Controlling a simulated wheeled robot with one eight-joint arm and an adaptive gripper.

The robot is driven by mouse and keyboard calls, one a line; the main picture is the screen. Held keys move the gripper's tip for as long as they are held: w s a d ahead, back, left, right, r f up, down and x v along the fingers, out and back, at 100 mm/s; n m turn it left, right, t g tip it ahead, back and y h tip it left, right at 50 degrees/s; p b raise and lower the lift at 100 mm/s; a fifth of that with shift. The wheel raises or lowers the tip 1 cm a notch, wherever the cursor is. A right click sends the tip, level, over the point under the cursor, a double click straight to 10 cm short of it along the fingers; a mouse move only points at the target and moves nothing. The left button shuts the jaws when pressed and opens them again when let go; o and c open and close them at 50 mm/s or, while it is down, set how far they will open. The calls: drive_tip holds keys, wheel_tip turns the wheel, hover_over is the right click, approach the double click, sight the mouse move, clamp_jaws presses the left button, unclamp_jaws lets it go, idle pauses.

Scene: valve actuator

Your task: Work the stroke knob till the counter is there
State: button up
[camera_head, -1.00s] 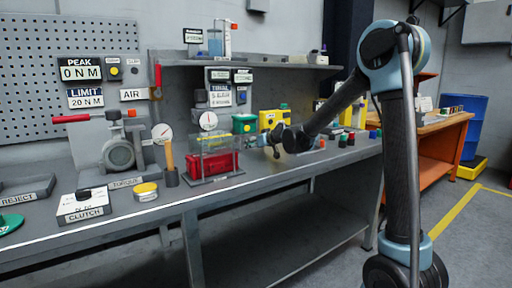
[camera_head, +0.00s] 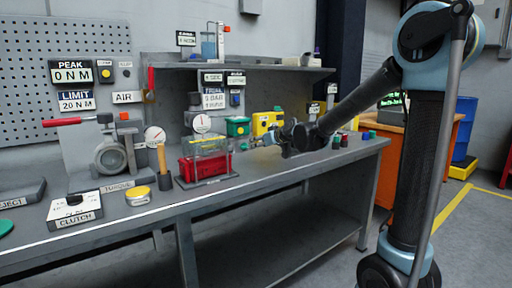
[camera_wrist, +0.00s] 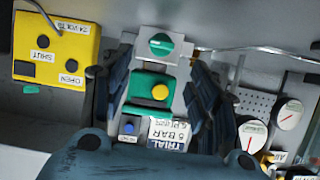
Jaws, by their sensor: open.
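My gripper (camera_head: 252,143) is open and empty in the head view, above the bench in front of the green and yellow boxes. In the wrist view its dark fingers (camera_wrist: 160,78) stand on either side of a green box with a yellow round button (camera_wrist: 160,92). A green round knob (camera_wrist: 161,44) on a pale grey plate shows beyond that box, between the finger ends. I see no label naming the stroke knob. A small display reading "TRIAL 5 BAR" (camera_wrist: 168,134) shows below the green box. No readable counter stands out.
A yellow box marked SHUT and OPEN (camera_wrist: 55,50) is left in the wrist view. Dial gauges (camera_wrist: 288,115) are right. In the head view a clear-covered red unit (camera_head: 207,164) stands left of my gripper. The bench's right front (camera_head: 290,172) is clear.

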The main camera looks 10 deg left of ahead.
drive_tip(key=shift+v, duration=0.9)
drive_tip(key=s+d+f, duration=0.1)
drive_tip(key=d, duration=0.3)
drive_tip(key=s+d+f+m+h, duration=0.1)
drive_tip(key=s+d, duration=0.1)
drive_tip(key=d, duration=0.2)
drive_tip(key=s+d+h, duration=0.1)
drive_tip(key=d, duration=0.3)
drive_tip(key=shift+s+d+f+g, duration=0.1)
drive_tip(key=shift+s+f+g, duration=0.2)
drive_tip(key=shift+s+f, duration=0.1)
drive_tip(key=s+d+f+m+g+h, duration=0.2)
drive_tip(key=s+d+f, duration=0.4)
drive_tip(key=s+d, duration=0.4)
drive_tip(key=s+d+f+m+g+h, duration=0.2)
drive_tip(key=s+d+f, duration=0.4)
drive_tip(key=s+d, duration=0.4)
drive_tip(key=s+d+f+m+g+h, duration=0.1)
drive_tip(key=s+d+f+m+h, duration=0.3)
drive_tip(key=s+d, duration=0.6)
wheel_tip(320, 180, down, 2)
drive_tip(key=shift+d+m+g, duration=0.3)
drive_tip(key=shift+d+g, duration=0.1)
drive_tip(key=shift+d, duration=0.25)
drive_tip(key=c, duration=0.5)
drive_tip(key=shift+a, duration=0.15)
